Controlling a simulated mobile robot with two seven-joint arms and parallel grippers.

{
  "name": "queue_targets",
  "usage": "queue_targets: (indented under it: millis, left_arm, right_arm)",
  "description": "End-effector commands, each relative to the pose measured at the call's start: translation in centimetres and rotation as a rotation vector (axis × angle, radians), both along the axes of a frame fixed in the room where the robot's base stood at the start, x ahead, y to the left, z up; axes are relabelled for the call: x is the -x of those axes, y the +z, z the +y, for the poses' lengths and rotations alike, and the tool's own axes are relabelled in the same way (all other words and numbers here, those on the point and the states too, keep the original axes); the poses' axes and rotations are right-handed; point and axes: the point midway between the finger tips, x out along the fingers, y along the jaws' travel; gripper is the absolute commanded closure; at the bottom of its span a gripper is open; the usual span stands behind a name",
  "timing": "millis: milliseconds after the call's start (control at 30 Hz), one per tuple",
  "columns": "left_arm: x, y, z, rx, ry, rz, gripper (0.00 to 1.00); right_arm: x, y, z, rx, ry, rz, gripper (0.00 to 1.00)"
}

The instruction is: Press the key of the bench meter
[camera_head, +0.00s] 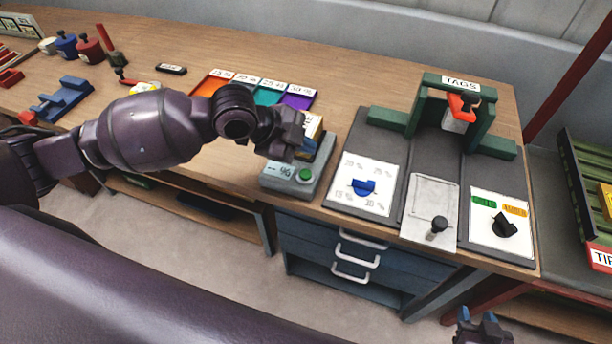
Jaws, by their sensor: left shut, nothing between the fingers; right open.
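The bench meter (277,182) is a grey box near the front edge of the wooden bench, with a small "- %" display on its front. Its round green key (305,175) sits on the right of the front part and is in plain view. My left arm reaches in from the left, and its gripper (294,133) is shut and empty. In the picture it lies just above and behind the green key, hiding part of the meter's back; its height over the meter is hard to tell. My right gripper (477,318) is open and empty at the bottom right, in front of the bench.
Right of the meter is a panel with a blue dial (363,187). Beyond it are a plate with a black-knobbed lever (437,227), a panel with a black knob (505,226) and a green "TAGS" frame (456,82). Coloured trays (268,95) lie behind my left gripper.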

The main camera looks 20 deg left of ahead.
Motion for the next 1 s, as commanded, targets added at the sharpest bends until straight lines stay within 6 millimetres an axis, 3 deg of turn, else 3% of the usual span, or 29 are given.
queue_targets:
  millis: [33,233,400,1000]
  left_arm:
    - [0.0,-1.3,0.0,0.0,0.0,0.005,1.0]
    - [0.0,-3.4,0.0,0.0,0.0,0.006,1.0]
    - [0.0,-4.7,0.0,0.0,0.0,0.002,1.0]
    - [0.0,-5.3,0.0,0.0,0.0,0.0,1.0]
  right_arm:
    - [0.2,-1.2,0.0,0.0,0.0,0.008,0.57]
    - [0.8,-3.7,0.0,0.0,-0.001,0.031,0.57]
    - [1.5,-4.7,-0.1,0.001,-0.004,0.05,0.57]
    - [1.4,-4.8,-0.1,0.0,-0.004,0.047,0.57]
